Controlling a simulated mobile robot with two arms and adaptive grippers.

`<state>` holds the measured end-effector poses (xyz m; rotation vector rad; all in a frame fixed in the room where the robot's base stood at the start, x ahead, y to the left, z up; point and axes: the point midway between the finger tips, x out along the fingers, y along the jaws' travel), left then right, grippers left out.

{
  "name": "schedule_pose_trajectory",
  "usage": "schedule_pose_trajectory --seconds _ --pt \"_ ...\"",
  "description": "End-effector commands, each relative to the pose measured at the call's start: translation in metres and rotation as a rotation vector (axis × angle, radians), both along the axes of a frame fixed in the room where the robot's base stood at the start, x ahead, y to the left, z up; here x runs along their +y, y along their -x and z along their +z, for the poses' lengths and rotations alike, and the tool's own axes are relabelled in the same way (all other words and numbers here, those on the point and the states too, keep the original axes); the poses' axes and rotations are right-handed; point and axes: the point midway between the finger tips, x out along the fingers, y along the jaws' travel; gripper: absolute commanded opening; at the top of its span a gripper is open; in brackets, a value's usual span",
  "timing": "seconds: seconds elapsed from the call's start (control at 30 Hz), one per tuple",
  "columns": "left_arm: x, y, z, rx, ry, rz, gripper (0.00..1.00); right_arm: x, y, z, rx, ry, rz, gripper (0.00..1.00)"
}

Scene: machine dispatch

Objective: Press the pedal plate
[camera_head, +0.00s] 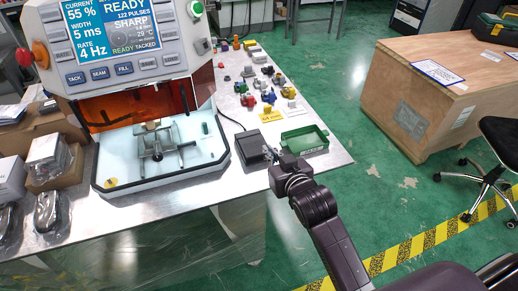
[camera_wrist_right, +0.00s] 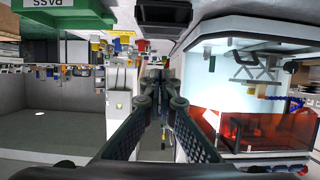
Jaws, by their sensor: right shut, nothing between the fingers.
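The pedal (camera_head: 247,147) is a small dark box on the metal table, just right of the machine's white work tray. A cable runs from it toward the back. My right gripper (camera_head: 270,151) is at the pedal's right side and partly overlaps its edge; I cannot tell whether they touch. In the right wrist view, which looks upside down, the dark pedal (camera_wrist_right: 163,17) is at the top centre, and my right gripper's fingers (camera_wrist_right: 162,85) are together and empty below it. My left gripper is not in view.
The machine (camera_head: 130,45) with a lit screen stands at the left. A green tray (camera_head: 305,139) lies just right of my right gripper. Several small coloured parts (camera_head: 265,92) lie farther back.

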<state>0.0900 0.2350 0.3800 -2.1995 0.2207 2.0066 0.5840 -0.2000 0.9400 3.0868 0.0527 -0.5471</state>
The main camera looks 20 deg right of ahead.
Motion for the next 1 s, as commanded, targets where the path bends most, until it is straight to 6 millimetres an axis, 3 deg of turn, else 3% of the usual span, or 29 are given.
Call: schedule_pose_trajectory --seconds 0.63,0.8,1.0 --pt "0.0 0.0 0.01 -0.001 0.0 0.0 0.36 0.003 -0.093 -0.033 0.001 -0.001 0.0 0.0" --pt "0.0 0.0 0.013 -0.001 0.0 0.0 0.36 0.003 -0.088 -0.061 0.003 -0.001 0.0 0.0" --pt "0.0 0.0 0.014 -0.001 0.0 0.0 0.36 0.003 -0.086 -0.072 0.0 -0.001 0.0 0.0"
